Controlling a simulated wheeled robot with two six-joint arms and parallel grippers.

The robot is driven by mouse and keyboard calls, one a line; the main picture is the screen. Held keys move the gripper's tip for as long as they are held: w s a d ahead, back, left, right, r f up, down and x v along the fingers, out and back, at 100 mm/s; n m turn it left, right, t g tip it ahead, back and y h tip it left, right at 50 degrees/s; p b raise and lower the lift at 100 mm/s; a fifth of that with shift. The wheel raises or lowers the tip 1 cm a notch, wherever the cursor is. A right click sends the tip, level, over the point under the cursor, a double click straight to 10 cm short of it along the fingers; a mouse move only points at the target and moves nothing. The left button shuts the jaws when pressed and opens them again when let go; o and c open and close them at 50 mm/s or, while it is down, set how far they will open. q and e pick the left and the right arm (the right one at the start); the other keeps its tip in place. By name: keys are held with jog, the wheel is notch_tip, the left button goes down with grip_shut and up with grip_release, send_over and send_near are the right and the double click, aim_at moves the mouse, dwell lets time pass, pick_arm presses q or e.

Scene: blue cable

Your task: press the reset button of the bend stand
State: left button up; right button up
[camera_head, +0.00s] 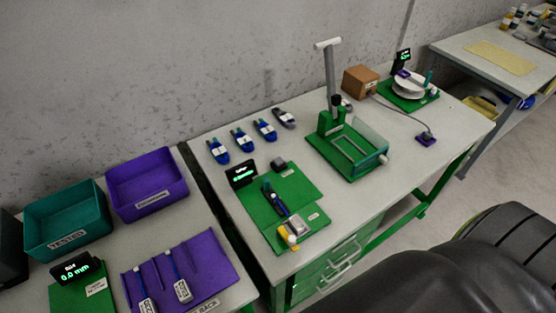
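Neither of my grippers shows in the head view. I cannot read which stand is the bend stand. A green stand with a tall grey post and white crossbar (329,48) stands mid-table, with a clear-sided frame on its base (322,158). A green stand at the back right has a white disc (407,86) and a small lit display (403,57). A green board (300,183) at the front carries a display (242,174), a dark blue part (275,199) and a yellow block with a white round top (291,239). No reset button can be made out for certain.
Several blue and grey parts (241,139) lie in a row along the wall. A brown box (360,81) has a cord running to a purple block (426,139). Teal (66,218) and purple (147,185) bins stand on the left table beside a purple mat (206,256).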

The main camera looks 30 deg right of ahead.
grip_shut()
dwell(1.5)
